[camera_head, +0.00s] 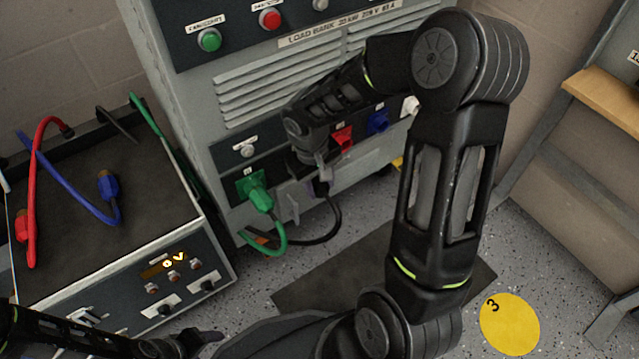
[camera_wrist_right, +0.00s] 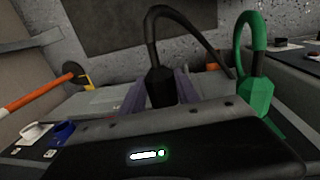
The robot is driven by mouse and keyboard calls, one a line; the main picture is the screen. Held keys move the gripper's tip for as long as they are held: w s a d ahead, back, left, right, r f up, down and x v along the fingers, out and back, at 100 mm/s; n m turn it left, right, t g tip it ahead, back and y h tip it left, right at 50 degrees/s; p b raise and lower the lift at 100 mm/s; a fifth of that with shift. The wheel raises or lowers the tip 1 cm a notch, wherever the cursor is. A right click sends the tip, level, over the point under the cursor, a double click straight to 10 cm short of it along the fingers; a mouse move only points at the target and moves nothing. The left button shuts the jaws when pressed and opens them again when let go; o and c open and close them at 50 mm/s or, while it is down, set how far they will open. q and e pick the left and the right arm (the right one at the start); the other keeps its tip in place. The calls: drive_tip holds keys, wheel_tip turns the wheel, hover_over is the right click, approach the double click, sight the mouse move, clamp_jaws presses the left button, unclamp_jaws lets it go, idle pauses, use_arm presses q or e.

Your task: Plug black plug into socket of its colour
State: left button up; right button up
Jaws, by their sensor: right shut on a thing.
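My right gripper (camera_head: 320,184) is shut on the black plug (camera_head: 321,187) at the front of the grey load bank cabinet (camera_head: 250,95). In the right wrist view the black plug (camera_wrist_right: 161,88) stands between the two fingers, its cable (camera_wrist_right: 152,40) looping away. The right arm covers the panel part between the green and red sockets, so a black socket and any contact with it are hidden. The green plug (camera_head: 260,199) sits at the green socket (camera_head: 246,184). The red socket (camera_head: 342,137) appears empty. My left gripper (camera_head: 205,341) is low at the left, its jaws unclear.
The blue socket (camera_head: 378,121) and a white socket (camera_head: 410,105) are farther right. A dark-topped unit (camera_head: 120,215) at left carries red, blue and green cables. A dark mat (camera_head: 340,275) and a yellow floor disc (camera_head: 510,324) lie below. A shelf (camera_head: 605,95) stands at right.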

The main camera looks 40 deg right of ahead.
drive_tip(key=shift+w, duration=1.7)
idle(0.3)
drive_tip(key=o, duration=1.3)
drive_tip(key=shift+o, duration=0.5)
drive_tip(key=shift+o, duration=0.9)
drive_tip(key=shift+a+r+p, duration=0.2)
drive_tip(key=shift+r+p, duration=1.2)
drive_tip(key=shift+r, duration=0.35)
drive_tip(key=shift+a+r+p, duration=0.2)
drive_tip(key=shift+r+p, duration=1.15)
drive_tip(key=shift+r, duration=0.4)
